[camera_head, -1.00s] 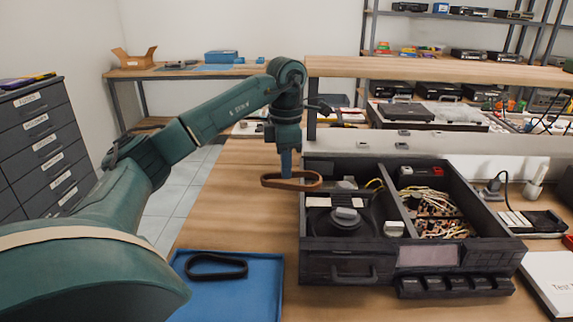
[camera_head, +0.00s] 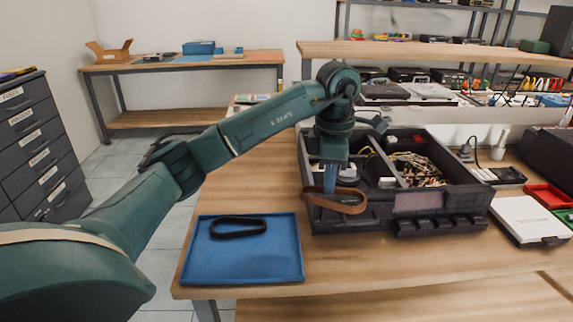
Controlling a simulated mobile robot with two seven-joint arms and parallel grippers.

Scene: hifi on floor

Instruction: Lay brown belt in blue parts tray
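The brown belt (camera_head: 337,207) is a loop hanging from my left gripper (camera_head: 333,186), which is shut on it. The blue parts tray (camera_head: 225,272) lies on the bench to the left and nearer to me. A black belt (camera_head: 238,227) lies in the tray toward its back. My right gripper is not in view.
The open hi-fi holds loose wires (camera_head: 420,170) and parts. Bare wood lies between the tray and the hi-fi. A white booklet (camera_head: 525,220) and a red tray (camera_head: 549,196) lie at right. A drawer cabinet (camera_head: 35,150) stands at far left.

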